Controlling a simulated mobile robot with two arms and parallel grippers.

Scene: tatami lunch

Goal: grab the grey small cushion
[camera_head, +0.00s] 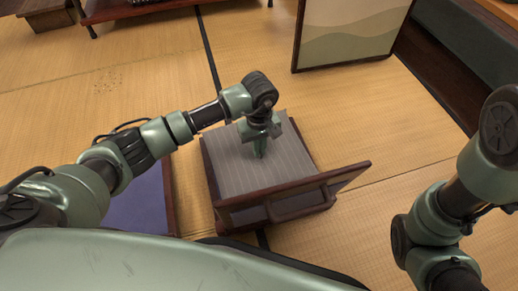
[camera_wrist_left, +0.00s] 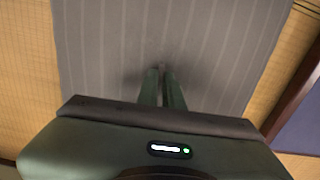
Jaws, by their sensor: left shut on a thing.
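The grey small cushion (camera_head: 232,172) has thin pale stripes and is over a low dark-wood seat in the middle of the head view. It fills the upper middle of the left wrist view (camera_wrist_left: 110,45). My left gripper (camera_head: 260,152) points down at the cushion's middle. Its green fingers (camera_wrist_left: 162,72) are close together and shut on the cushion fabric. The cushion looks flat; I cannot tell whether it is clear of the seat. My right arm shows at the right of the head view, but its gripper is out of the picture.
The seat's dark wooden backrest (camera_head: 350,177) rises at the near side of the cushion. A blue-purple cushion (camera_head: 140,200) with a wooden edge lies to the left. A framed panel (camera_head: 352,32) stands behind. Tatami floor (camera_head: 380,115) is clear to the right.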

